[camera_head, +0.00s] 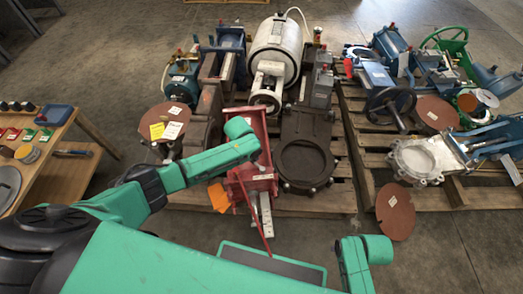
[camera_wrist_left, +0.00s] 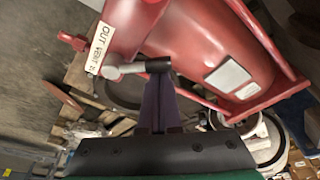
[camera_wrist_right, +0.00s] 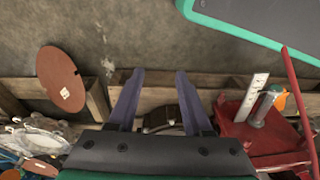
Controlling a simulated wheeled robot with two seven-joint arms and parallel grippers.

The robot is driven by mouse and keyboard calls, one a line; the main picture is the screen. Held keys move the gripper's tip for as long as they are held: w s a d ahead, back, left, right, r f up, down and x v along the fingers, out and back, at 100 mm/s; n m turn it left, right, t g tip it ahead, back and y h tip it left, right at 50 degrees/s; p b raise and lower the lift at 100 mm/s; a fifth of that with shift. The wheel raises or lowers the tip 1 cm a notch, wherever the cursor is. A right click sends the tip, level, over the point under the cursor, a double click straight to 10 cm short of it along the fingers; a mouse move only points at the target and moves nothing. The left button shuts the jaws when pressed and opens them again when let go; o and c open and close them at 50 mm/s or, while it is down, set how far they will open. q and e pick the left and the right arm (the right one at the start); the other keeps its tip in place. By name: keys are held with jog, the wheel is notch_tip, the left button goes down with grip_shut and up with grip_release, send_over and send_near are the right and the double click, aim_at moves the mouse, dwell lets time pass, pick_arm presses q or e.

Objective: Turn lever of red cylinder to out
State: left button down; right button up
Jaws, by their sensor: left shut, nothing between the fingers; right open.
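The red cylinder (camera_wrist_left: 215,55) fills the upper part of the left wrist view. A silver lever (camera_wrist_left: 130,69) with a dark end sits beside the label. My left gripper (camera_wrist_left: 157,75) is shut and empty, its fingertips at the lever's dark end; I cannot tell whether they touch. In the head view the red cylinder's frame (camera_head: 250,182) is partly hidden by my left arm, and the left fingers are hidden. My right gripper (camera_wrist_right: 155,98) is open and empty, over the pallet edge.
Wooden pallets (camera_head: 330,200) carry valves, a white tank (camera_head: 275,48) and a dark gate valve (camera_head: 305,155). A brown disc (camera_head: 396,212) lies at the right pallet's front edge. A wooden table (camera_head: 60,150) with small parts stands left. Floor is clear at the lower right.

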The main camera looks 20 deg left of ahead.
pick_arm(q)
jog(key=shift+s+a, duration=0.1)
pick_arm(e)
jog(key=shift+s+d+f, duration=0.1)
jog(key=shift+s+f, duration=0.05)
jog(key=shift+f, duration=0.3)
jog(key=shift+s+d+f, duration=0.1)
jog(key=shift+s+f, duration=0.05)
jog(key=shift+f, duration=0.25)
pick_arm(q)
jog(key=shift+r+p, duration=0.1)
jog(key=shift+p, duration=0.2)
jog(key=p+v, duration=0.2)
jog(key=v, duration=0.2)
jog(key=shift+r, duration=0.4)
jog(key=p+v, duration=0.4)
jog(key=v, duration=0.5)
jog(key=shift+s+r, duration=0.2)
jog(key=shift+r, duration=0.05)
pick_arm(e)
jog(key=s+d+f, duration=0.3)
jog(key=s+f, duration=0.4)
jog(key=s, duration=0.2)
jog(key=shift+s+f+h, duration=0.3)
jog(key=shift+s, duration=0.05)
